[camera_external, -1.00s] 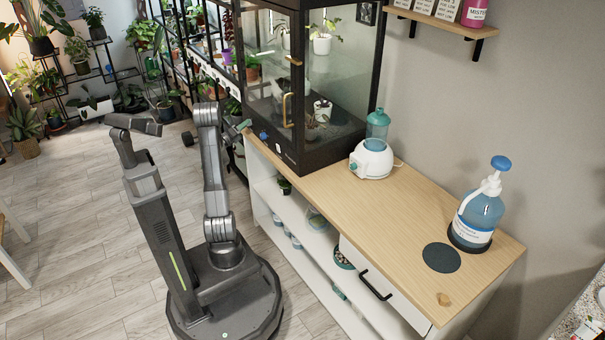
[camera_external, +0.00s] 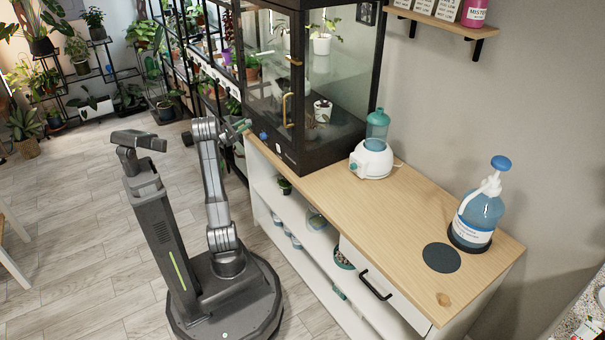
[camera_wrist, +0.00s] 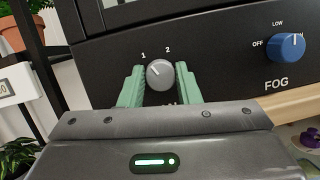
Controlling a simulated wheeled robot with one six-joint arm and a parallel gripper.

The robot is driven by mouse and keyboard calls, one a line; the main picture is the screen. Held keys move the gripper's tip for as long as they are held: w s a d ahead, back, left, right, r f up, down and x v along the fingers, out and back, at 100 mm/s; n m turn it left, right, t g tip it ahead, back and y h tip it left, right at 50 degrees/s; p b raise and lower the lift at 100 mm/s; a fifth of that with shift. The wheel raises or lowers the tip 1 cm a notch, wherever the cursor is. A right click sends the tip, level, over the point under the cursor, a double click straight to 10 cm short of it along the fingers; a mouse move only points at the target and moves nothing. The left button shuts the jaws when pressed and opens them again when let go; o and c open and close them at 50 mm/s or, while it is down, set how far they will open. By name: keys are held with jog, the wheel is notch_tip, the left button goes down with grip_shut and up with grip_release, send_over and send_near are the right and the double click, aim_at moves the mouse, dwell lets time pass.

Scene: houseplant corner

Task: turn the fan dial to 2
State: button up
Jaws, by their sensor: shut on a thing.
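The fan dial (camera_wrist: 160,74) is a small grey knob on the black front panel of the glass cabinet. The marks 1 and 2 stand above it, and its pale pointer line leans up and left, towards 1. The label under it is mostly hidden by my gripper. My gripper (camera_wrist: 160,86) has its green fingers on either side of the dial and is shut on it. In the external view my gripper (camera_external: 241,126) is at the cabinet's lower left front; the dial cannot be made out there.
A larger blue FOG dial (camera_wrist: 286,47) sits to the right on the same panel, marked OFF and LOW. The glass cabinet (camera_external: 300,152) stands on a wooden counter (camera_external: 400,209) with a humidifier (camera_external: 372,160) and a pump bottle (camera_external: 480,217). A potted plant (camera_wrist: 22,32) is at left.

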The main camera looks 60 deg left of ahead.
jog(key=m+g+h, duration=0.1)
jog(key=m, duration=0.3)
jog(key=m+g+h+b, duration=0.1)
jog(key=m, duration=0.3)
jog(key=m+g+h+b, duration=0.1)
jog(key=m+h, duration=0.1)
jog(key=m, duration=0.3)
jog(key=shift+m, duration=0.3)
jog(key=o, duration=1)
jog(key=shift+r, duration=0.1)
jog(key=p+v, duration=0.4)
jog(key=v, duration=1)
jog(key=shift+w+a+r, duration=0.1)
jog(key=shift+a+r, duration=0.05)
jog(key=shift+w, duration=0.1)
